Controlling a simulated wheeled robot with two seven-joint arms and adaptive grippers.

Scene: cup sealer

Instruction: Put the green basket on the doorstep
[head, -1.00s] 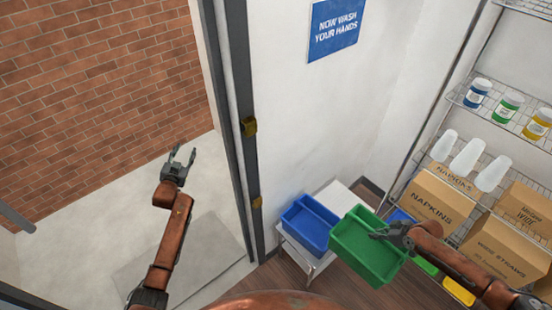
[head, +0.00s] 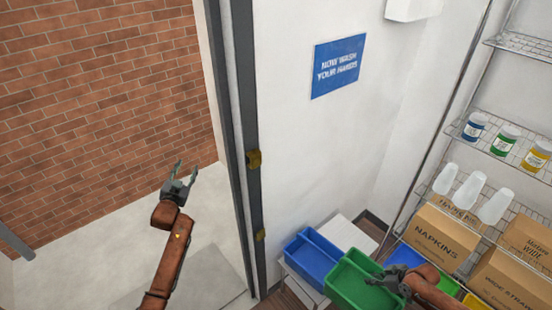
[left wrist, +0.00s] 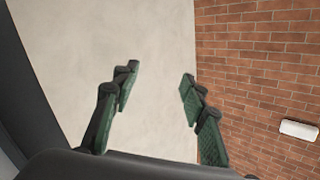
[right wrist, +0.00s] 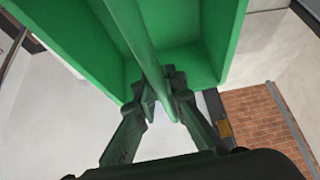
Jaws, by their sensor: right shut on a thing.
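The green basket (head: 352,284) is at the lower right of the head view. My right gripper (head: 392,275) is shut on it. In the right wrist view the fingers (right wrist: 160,105) close on the basket's middle divider or handle (right wrist: 135,40), and the basket (right wrist: 70,40) fills the top. In the head view its left edge overlaps the blue basket's picture. The doorstep, a pale floor beyond the door frame (head: 130,285), lies at lower left, with a grey mat (head: 205,280). My left gripper (head: 182,180) is open and empty above it; it also shows open in the left wrist view (left wrist: 155,95).
A blue basket (head: 305,262) sits on a small white table (head: 345,233) by the wall. The dark door frame (head: 245,150) stands between the doorstep and the room. A wire shelf (head: 500,150) with napkin boxes (head: 440,235) is at the right. A brick wall (head: 100,100) bounds the outside.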

